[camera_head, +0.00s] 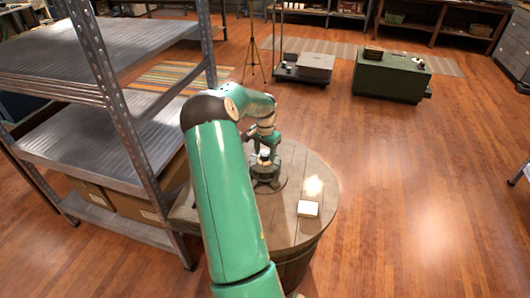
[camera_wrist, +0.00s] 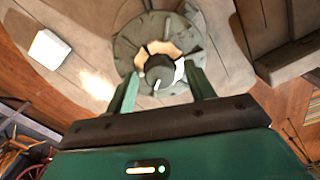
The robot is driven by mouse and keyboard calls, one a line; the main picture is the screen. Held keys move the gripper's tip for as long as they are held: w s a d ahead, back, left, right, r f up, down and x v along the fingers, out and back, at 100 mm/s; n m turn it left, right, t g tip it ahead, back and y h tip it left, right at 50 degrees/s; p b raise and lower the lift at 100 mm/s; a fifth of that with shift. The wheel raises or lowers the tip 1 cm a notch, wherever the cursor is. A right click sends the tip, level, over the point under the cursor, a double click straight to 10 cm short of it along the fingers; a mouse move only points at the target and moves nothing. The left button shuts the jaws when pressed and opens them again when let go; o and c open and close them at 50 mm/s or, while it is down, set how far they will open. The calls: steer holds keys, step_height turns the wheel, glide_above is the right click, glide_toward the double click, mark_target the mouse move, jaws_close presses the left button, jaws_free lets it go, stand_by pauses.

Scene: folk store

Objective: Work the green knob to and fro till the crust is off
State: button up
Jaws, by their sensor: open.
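A grey-green round fitting (camera_wrist: 128,52) stands on the barrel top (camera_wrist: 88,38). Its middle shows a pale, cream-coloured ring around a small grey, white-tipped centre piece (camera_wrist: 157,72). I cannot tell for certain which part is the green knob, nor whether the pale patches are crust. In the head view the dark green fitting (camera_head: 265,176) is partly hidden by my wrist. My gripper (camera_wrist: 162,74) is open and points down at the fitting, one finger to each side of its centre. No contact is clear.
A small white block (camera_head: 308,208) lies on the barrel top (camera_head: 290,235), right of the fitting; the wrist view shows it too (camera_wrist: 48,48). A metal shelf (camera_head: 120,150) stands close on the left. Wooden floor (camera_head: 420,190) is free on the right, before a green chest (camera_head: 390,78).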

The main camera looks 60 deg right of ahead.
steer(key=c, duration=1)
steer(key=shift+n, duration=0.3)
steer(key=n, duration=0.9)
steer(key=shift+n, duration=0.3)
steer(key=n, duration=1)
steer(key=shift+n, duration=0.4)
